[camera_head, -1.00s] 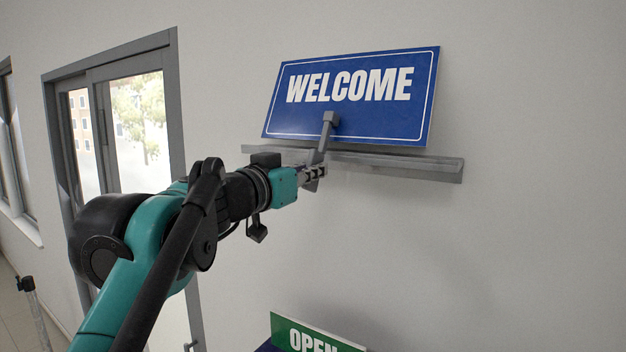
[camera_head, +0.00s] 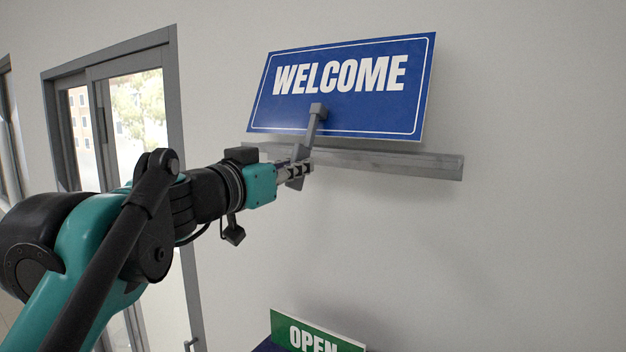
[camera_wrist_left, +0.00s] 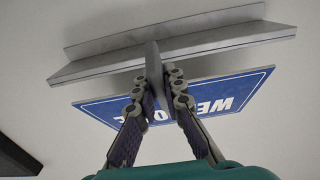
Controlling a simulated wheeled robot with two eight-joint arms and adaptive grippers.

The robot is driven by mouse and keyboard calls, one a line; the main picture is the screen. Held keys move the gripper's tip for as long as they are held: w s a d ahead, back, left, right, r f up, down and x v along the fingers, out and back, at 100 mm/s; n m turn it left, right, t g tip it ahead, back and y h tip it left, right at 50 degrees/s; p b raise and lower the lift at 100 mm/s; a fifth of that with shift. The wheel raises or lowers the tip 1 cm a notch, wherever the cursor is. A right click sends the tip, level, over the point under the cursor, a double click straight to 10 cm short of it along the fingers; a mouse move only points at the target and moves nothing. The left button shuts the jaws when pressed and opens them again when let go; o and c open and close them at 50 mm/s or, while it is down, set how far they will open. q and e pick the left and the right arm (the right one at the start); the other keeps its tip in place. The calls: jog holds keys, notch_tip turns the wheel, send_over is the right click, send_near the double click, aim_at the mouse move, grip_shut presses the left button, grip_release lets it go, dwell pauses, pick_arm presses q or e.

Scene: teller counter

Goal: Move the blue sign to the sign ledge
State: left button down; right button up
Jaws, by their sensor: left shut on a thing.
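The blue sign (camera_head: 380,115) with white WELCOME lettering is held up in front of the wall, slightly tilted. The sign ledge (camera_head: 400,165), a grey wall-mounted strip, runs just below its lower edge, and a gap shows between them. My left gripper (camera_head: 301,168) is shut on the grey handle (camera_head: 316,128) at the sign's front. In the left wrist view the gripper (camera_wrist_left: 157,88) grips the handle (camera_wrist_left: 155,70); the sign (camera_wrist_left: 215,92) appears upside down, partly hidden by the fingers, and apart from the ledge (camera_wrist_left: 200,45). My right gripper is not in view.
A green OPEN sign (camera_head: 312,333) shows at the bottom edge, partly cut off. A grey-framed glass door (camera_head: 137,115) stands at the left. The wall right of the ledge is clear.

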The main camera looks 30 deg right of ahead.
pick_arm(q)
jog(key=shift+r+v, duration=0.2)
jog(key=shift+v, duration=0.7)
jog(key=shift+r+v, duration=0.2)
jog(key=shift+v, duration=0.65)
jog(key=shift+r+v, duration=0.2)
jog(key=shift+v, duration=0.7)
jog(key=shift+w+f, duration=0.1)
